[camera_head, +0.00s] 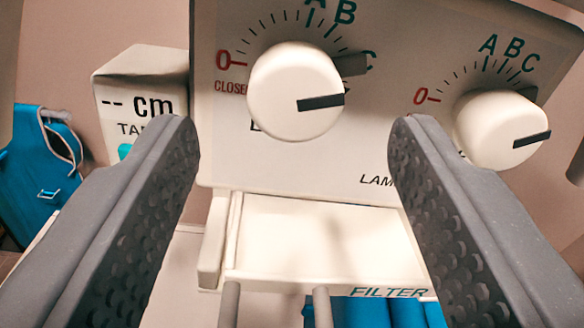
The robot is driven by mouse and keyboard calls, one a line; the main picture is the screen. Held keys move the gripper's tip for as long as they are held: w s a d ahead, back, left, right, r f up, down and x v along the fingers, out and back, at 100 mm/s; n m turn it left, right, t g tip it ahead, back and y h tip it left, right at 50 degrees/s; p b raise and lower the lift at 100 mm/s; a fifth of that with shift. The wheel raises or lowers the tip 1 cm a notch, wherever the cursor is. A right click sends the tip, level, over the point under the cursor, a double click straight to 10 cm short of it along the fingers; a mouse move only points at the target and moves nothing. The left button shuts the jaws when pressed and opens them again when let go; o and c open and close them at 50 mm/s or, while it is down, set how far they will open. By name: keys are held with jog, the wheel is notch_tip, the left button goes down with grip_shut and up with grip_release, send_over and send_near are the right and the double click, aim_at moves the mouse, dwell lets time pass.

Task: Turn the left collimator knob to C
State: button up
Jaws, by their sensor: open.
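The left collimator knob (296,92) is a round white knob with a black pointer bar, on a white panel (390,160). Its scale has a red 0 labelled CLOSED, then A, B and C. The knob's front bar points right, a little below the C, which is partly hidden by a dark piece behind the knob. The right knob (500,130) has a like scale, and its bar also points right. My gripper (292,140) is open, with one grey padded finger on each side of the left knob's lower part. Neither finger appears to touch the knob.
A white box (140,95) reading "-- cm" stands left of the panel. A ledge marked FILTER (320,245) sits below, with two grey rods (321,305) under it. A blue bag or garment (40,175) is at far left. The right finger is close to the right knob in the picture.

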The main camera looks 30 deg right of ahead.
jog(key=b+v, duration=0.1)
jog(key=v, duration=0.9)
jog(key=shift+s+b, duration=0.4)
jog(key=shift+a, duration=0.1)
jog(key=s+a+f+g+y+b, duration=0.1)
jog(key=s+a+f+y+b, duration=0.1)
jog(key=s, duration=0.6)
jog(key=s+a+f+n+g+y+b, duration=0.1)
jog(key=s+a+f+y+b, duration=0.1)
jog(key=s+f, duration=0.4)
jog(key=s+y+b, duration=0.1)
jog(key=s+b, duration=0.1)
jog(key=s, duration=0.1)
jog(key=shift+s+a+f+b, duration=0.2)
jog(key=shift+s+a+b, duration=0.05)
jog(key=shift+b, duration=0.05)
dwell(0.7)
